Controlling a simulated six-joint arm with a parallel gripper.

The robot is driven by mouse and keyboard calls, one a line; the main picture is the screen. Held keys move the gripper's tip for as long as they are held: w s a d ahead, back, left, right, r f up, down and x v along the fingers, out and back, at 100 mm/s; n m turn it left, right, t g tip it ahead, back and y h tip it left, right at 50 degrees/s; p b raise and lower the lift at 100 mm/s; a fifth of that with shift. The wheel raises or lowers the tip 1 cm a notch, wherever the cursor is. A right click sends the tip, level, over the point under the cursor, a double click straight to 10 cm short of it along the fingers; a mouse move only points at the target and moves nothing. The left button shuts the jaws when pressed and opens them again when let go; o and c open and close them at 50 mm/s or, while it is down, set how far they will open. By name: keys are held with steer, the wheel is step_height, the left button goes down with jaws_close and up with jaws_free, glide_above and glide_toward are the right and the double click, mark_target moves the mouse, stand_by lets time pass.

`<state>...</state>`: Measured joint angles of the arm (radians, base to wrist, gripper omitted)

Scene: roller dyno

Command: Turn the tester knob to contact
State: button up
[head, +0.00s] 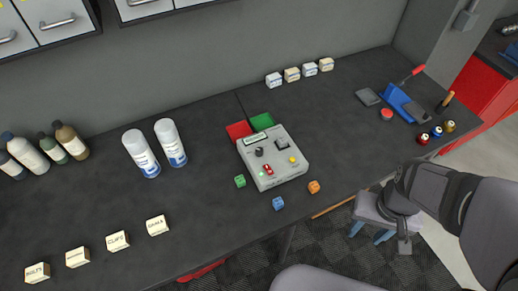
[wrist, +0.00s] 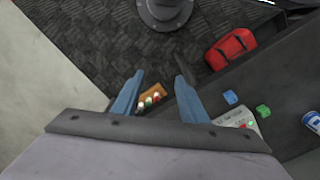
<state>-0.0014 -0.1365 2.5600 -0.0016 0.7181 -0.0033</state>
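The tester (head: 286,176) is a light grey box on the dark bench. A small dark round knob (head: 259,152) is on the left of its top face. The top also has a black switch (head: 282,143), a red control (head: 267,169) and a yellow button (head: 292,160). The knob's pointer and markings are too small to read. My gripper (head: 370,233) is off the bench's front edge, well right of and apart from the tester. In the wrist view, my gripper (wrist: 158,95) has its two blue fingers spread, with nothing visibly held. Part of the tester (wrist: 237,118) shows there, partly hidden.
Green (head: 240,181), blue (head: 278,203) and orange (head: 314,187) cubes sit around the tester's front. Red (head: 238,130) and green (head: 262,121) pads lie behind it. Two white cans (head: 141,153) (head: 171,143) stand left. A red bag (wrist: 232,48) lies on the floor.

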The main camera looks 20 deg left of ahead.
steer(key=shift+w, duration=0.1)
steer(key=w+a+r+n+b, duration=0.1)
steer(key=w+a+n, duration=0.35)
steer(key=w, duration=0.55)
steer(key=n+b, duration=0.4)
steer(key=n, duration=0.7)
glide_above(259, 150)
step_height(259, 150, down, 2)
steer(key=shift+f, duration=0.25)
steer(key=shift+f+p, duration=1.85)
steer(key=shift+f, duration=1.8)
steer(key=shift+c, duration=0.5)
jaws_close()
